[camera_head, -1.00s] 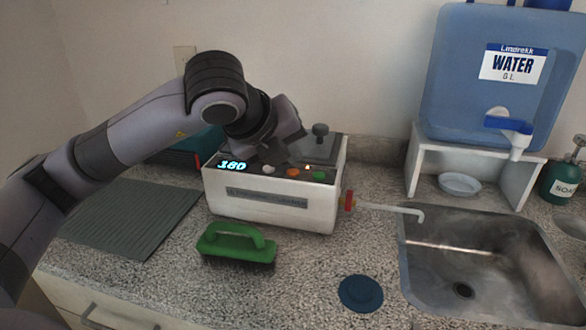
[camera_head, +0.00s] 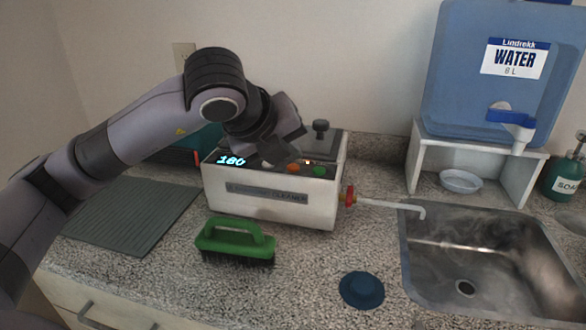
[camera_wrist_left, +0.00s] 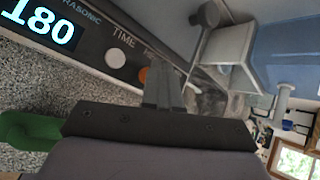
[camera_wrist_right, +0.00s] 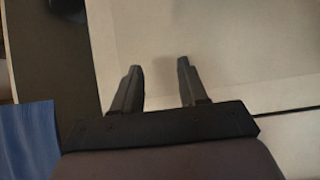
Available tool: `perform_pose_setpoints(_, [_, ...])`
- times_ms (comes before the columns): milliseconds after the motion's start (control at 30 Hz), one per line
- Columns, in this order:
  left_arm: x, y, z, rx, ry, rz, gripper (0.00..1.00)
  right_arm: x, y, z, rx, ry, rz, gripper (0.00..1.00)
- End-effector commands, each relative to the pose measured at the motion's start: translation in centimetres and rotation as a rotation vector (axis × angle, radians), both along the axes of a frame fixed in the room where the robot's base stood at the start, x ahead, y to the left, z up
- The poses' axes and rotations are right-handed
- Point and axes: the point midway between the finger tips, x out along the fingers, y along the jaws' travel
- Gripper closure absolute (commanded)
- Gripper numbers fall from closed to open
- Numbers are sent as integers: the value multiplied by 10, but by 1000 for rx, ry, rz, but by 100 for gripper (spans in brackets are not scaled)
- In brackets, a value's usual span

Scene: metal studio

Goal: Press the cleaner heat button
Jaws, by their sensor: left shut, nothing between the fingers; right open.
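The ultrasonic cleaner (camera_head: 275,205) is a white box with a dark top panel and a display (camera_head: 230,161) reading 180. Its panel has a white button (camera_wrist_left: 115,59) labelled TIME, an orange button (camera_head: 293,169) and a green button (camera_head: 319,171). The label by the orange button is mostly hidden. My left gripper (camera_wrist_left: 165,70) is shut and empty, its fingertips over the panel beside the orange button, which also shows partly covered in the left wrist view (camera_wrist_left: 143,75). I cannot tell whether they touch. My right gripper (camera_wrist_right: 158,72) is open and empty, away from the cleaner.
A green brush (camera_head: 235,241) lies in front of the cleaner, and a blue stopper (camera_head: 362,290) is to its right. A ribbed grey mat (camera_head: 130,214) lies left. A tap with a red handle (camera_head: 350,196) reaches toward the sink (camera_head: 480,255). A blue water tank (camera_head: 490,90) stands behind.

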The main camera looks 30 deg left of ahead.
Motion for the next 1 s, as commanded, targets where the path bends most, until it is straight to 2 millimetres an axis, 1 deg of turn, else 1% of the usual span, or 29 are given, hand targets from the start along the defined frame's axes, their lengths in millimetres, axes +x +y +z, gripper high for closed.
perform_pose_setpoints(67, [0, 0, -3, -1, -1, -1, 100, 0, 0, -5, 0, 0, 0, 57])
perform_pose_setpoints(467, [0, 0, -2, 0, 0, 0, 100, 0, 0, -4, 1, 0, 1, 57])
perform_pose_setpoints(1000, [0, 0, -6, 0, 0, 0, 100, 0, 1, -10, 1, -1, 1, 57])
